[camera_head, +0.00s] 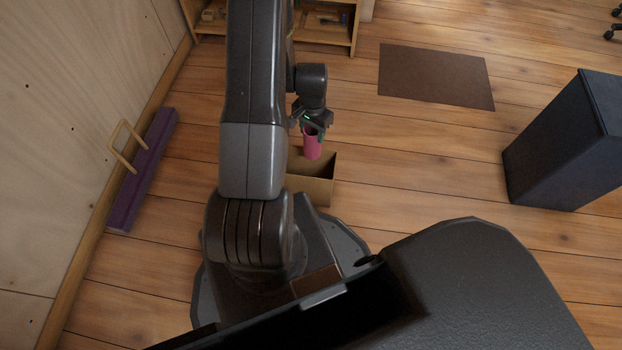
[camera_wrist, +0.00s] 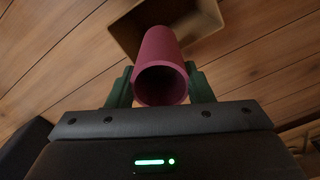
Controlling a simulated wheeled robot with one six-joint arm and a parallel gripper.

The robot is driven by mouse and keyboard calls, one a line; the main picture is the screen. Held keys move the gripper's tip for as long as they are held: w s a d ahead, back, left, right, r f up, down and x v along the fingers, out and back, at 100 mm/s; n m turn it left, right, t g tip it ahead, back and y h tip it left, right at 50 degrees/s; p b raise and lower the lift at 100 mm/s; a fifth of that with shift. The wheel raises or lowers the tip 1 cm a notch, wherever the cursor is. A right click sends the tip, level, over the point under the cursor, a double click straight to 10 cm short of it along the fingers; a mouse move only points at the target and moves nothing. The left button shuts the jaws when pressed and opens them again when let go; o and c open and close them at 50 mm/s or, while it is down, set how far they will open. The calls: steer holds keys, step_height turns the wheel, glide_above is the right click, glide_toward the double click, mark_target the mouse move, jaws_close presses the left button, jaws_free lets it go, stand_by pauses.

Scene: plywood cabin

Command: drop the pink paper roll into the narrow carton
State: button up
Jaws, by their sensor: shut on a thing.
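The pink paper roll (camera_head: 312,147) is an open tube held in my gripper (camera_head: 312,128), which is shut on it. In the wrist view the roll (camera_wrist: 163,62) sits between the two green fingers of my gripper (camera_wrist: 161,84), its open end facing the camera. The narrow carton (camera_head: 318,190) is a brown open-topped box on the floor, partly hidden behind my arm. In the head view the roll's lower end overlaps the carton's far side. In the wrist view the carton (camera_wrist: 208,17) shows beyond the roll's far end. The gap between roll and carton is hard to judge.
A purple block with a wooden handle (camera_head: 145,172) lies along the left wall. A dark bin (camera_head: 562,145) stands at the right. A flat brown mat (camera_head: 435,77) lies on the floor at the back. A wooden shelf (camera_head: 325,36) stands behind my arm. The floor between mat and bin is clear.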

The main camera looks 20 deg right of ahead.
step_height(320, 180, down, 5)
steer(key=b, duration=0.2)
steer(key=shift+b, duration=0.35)
steer(key=o, duration=1.5)
steer(key=shift+c, duration=0.2)
step_height(320, 180, up, 14)
steer(key=p, duration=0.4)
steer(key=shift+f+p, duration=0.1)
steer(key=shift+p, duration=0.2)
steer(key=shift+f, duration=0.1)
